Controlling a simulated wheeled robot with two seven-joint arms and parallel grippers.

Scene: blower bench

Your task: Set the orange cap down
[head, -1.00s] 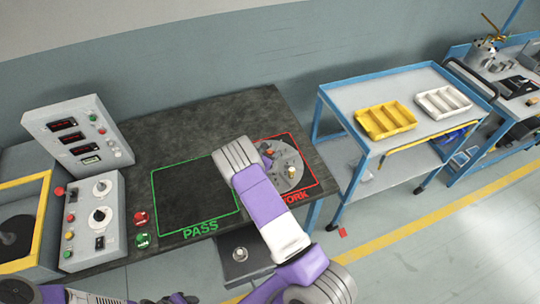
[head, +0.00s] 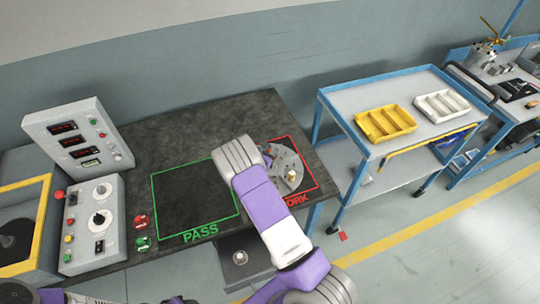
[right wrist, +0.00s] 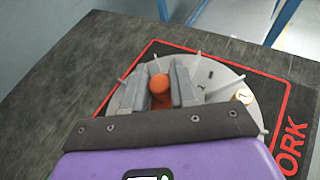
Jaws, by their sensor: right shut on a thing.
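The orange cap (right wrist: 160,86) is between the two grey fingers of my right gripper (right wrist: 161,84), which is shut on it. In the right wrist view the cap is over the round grey finned metal part (right wrist: 214,76); I cannot tell whether it touches it. In the head view my right gripper (head: 267,155) is at the left side of that metal part (head: 288,162), and its wrist hides the cap. The metal part lies inside the red WORK outline (head: 309,187).
A brass fitting (head: 292,175) stands on the metal part. The green PASS square (head: 193,195) on the dark bench is empty. A control panel (head: 92,220) stands at the left. A blue cart (head: 350,85) with yellow (head: 386,123) and white (head: 441,106) trays is at the right.

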